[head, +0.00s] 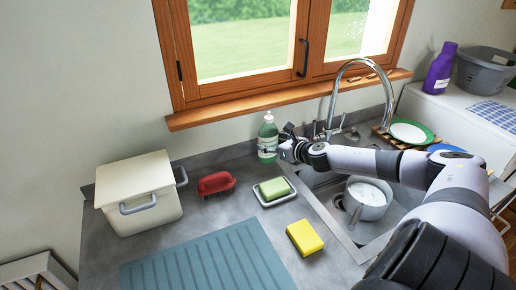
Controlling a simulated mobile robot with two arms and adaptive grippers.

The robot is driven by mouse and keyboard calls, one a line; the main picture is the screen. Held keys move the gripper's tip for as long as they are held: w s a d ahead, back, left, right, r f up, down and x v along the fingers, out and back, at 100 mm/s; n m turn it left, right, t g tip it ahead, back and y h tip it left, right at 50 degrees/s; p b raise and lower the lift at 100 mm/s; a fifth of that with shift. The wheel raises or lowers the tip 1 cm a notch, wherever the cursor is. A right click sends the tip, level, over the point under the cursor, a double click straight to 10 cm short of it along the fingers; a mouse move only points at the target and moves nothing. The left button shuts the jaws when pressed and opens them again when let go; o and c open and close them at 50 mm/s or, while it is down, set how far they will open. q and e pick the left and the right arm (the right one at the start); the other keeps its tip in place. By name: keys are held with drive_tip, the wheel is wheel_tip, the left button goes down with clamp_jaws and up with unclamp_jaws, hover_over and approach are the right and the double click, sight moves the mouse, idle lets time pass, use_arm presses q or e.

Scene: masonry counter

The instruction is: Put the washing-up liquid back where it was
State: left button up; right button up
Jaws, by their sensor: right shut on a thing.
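The washing-up liquid (267,140) is a green bottle with a pale pump top. It stands upright, or is held upright, at the back of the counter below the window sill, left of the tap. My right gripper (279,146) reaches it from the right and is shut on it. The fingertips are small and partly hidden, and I cannot tell whether the bottle's base touches the counter. My left gripper is not in view.
A green soap on a dish (264,202), red brush (216,183), yellow sponge (305,237), blue-grey mat (205,262) and cream bin (138,190) are on the counter. The sink holds a pot (367,208); the tap (334,100) arches behind.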

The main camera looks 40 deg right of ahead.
sight(264, 142)
drive_tip(key=w+a+p, duration=0.2)
drive_tip(key=shift+w+a+r, duration=0.3)
drive_tip(key=shift+w+r, duration=0.1)
drive_tip(key=f, duration=0.4)
drive_tip(key=shift+w+a, duration=0.35)
drive_tip(key=shift+w, duration=0.05)
drive_tip(key=shift+f, duration=0.15)
drive_tip(key=o, duration=1.4)
drive_tip(key=shift+s, duration=0.15)
